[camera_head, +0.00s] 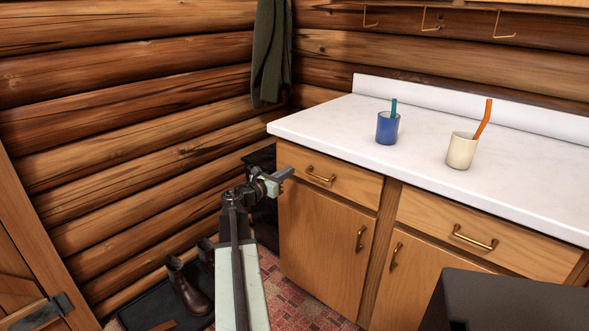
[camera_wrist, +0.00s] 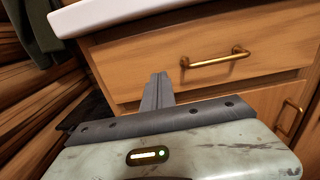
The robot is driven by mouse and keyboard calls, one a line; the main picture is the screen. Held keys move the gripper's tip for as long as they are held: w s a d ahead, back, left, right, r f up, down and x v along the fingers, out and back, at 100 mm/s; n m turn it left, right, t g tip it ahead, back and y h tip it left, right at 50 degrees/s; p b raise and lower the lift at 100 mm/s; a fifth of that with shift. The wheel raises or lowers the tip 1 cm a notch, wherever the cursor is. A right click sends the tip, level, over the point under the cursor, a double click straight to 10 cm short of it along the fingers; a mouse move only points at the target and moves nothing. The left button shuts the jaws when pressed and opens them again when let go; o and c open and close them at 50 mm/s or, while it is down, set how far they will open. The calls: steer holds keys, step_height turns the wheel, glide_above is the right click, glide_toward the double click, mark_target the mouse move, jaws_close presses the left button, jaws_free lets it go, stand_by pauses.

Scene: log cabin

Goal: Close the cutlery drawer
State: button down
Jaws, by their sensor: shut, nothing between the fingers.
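Two wooden drawers with brass handles sit under the white counter: a left drawer (camera_head: 345,186) and a right drawer (camera_head: 485,249). I cannot tell which is the cutlery drawer, as no contents show. Both fronts look flush or nearly flush with the cabinet. My gripper (camera_head: 286,174) is shut and empty, near the left end of the left drawer. In the wrist view, the closed fingers (camera_wrist: 158,90) point at the left drawer's front (camera_wrist: 140,62), left of its brass handle (camera_wrist: 215,58). Whether they touch it is unclear.
A blue cup (camera_head: 387,129) and a cream cup (camera_head: 461,152) stand on the counter (camera_head: 330,120). Cabinet doors (camera_head: 325,252) are below. Boots (camera_head: 190,287) sit on a dark mat at lower left. A green cloth (camera_head: 270,55) hangs on the log wall.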

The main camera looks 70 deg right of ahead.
steer(key=v, duration=0.9)
